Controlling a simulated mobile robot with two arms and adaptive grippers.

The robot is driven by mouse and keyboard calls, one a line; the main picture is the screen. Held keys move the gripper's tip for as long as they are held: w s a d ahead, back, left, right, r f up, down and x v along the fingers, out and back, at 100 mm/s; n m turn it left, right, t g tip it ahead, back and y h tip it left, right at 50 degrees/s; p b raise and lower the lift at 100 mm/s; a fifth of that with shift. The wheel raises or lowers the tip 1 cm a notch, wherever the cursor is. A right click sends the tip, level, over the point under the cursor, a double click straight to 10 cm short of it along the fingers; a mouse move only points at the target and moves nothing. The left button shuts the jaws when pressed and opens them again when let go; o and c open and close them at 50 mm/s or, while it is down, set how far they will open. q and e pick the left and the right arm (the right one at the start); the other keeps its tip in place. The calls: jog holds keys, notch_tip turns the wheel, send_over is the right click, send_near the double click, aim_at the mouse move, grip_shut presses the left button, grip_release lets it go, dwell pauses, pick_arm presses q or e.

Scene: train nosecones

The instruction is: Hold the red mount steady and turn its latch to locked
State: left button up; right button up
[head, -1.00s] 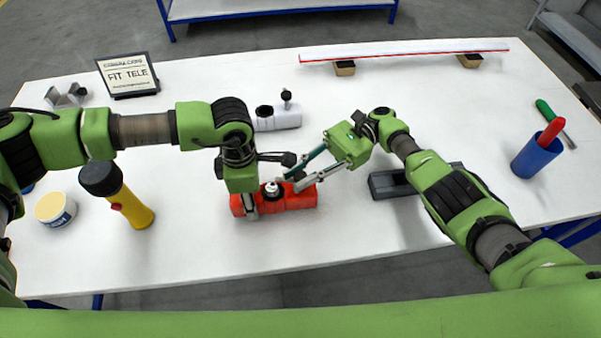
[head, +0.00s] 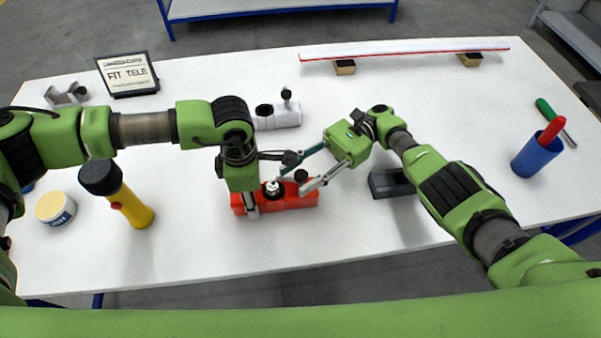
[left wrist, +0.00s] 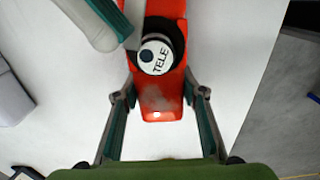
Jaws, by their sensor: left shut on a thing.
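The red mount (head: 300,199) lies on the white table in the head view. It has a dark round socket with a white-topped piece (head: 272,187); in the left wrist view this top reads "TELE" (left wrist: 154,57). My left gripper (head: 248,206) is shut on the mount's left end, with a finger on each side in the left wrist view (left wrist: 160,101). A black latch knob (head: 301,175) stands right of the socket. My right gripper (head: 296,181) is open, its fingers apart around the knob. I cannot tell the latch's exact angle.
A white mount (head: 280,118) stands behind, a dark grey one (head: 388,184) to the right. A yellow flashlight (head: 131,205), a white tub (head: 55,209) and a sign (head: 128,74) are at left. A blue cup (head: 537,156) is far right. The front table strip is clear.

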aim_at(301, 174)
jog(key=shift+r, duration=0.15)
jog(key=shift+r, duration=4.85)
